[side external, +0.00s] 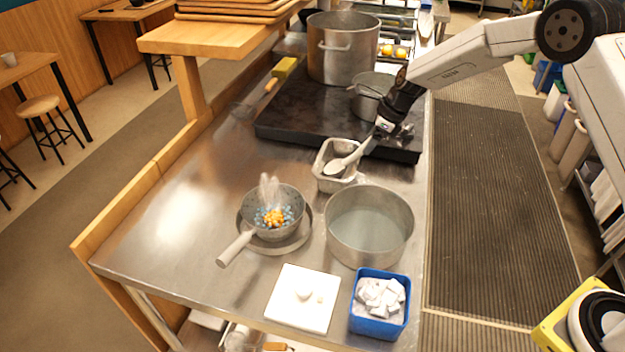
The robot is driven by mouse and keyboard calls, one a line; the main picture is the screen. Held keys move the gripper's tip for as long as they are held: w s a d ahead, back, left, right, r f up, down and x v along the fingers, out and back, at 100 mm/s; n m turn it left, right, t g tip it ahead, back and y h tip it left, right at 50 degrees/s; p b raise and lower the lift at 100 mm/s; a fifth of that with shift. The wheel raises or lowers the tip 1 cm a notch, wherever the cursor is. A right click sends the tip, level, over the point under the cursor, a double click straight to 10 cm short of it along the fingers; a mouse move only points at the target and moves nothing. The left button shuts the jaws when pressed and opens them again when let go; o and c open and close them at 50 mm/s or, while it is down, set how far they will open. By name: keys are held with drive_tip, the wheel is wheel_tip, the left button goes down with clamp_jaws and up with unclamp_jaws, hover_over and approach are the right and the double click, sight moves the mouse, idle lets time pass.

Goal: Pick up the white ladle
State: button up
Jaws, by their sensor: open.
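The white ladle (338,166) rests with its bowl end over a small metal container (325,183) near the middle of the counter. Its handle slants up and to the right toward my gripper. My gripper (384,129) is open at the upper end of the handle, above the front edge of the dark stove. The fingers are small and dark here, so I cannot tell whether they touch the handle or stand around it.
A large pot (342,62) and a smaller pot (371,104) stand on the dark stove (300,118). A strainer with beads (247,225), a wide metal pan (370,262), a white board (290,318) and a blue bin (377,329) lie nearer. The counter's left side is clear.

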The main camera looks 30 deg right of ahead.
drive_tip(key=shift+c, duration=0.2)
clamp_jaws()
drive_tip(key=shift+r, duration=0.15)
drive_tip(key=shift+r, duration=0.45)
drive_tip(key=s+r, duration=1.1)
drive_tip(key=s, duration=0.3)
drive_tip(key=shift+r, duration=0.4)
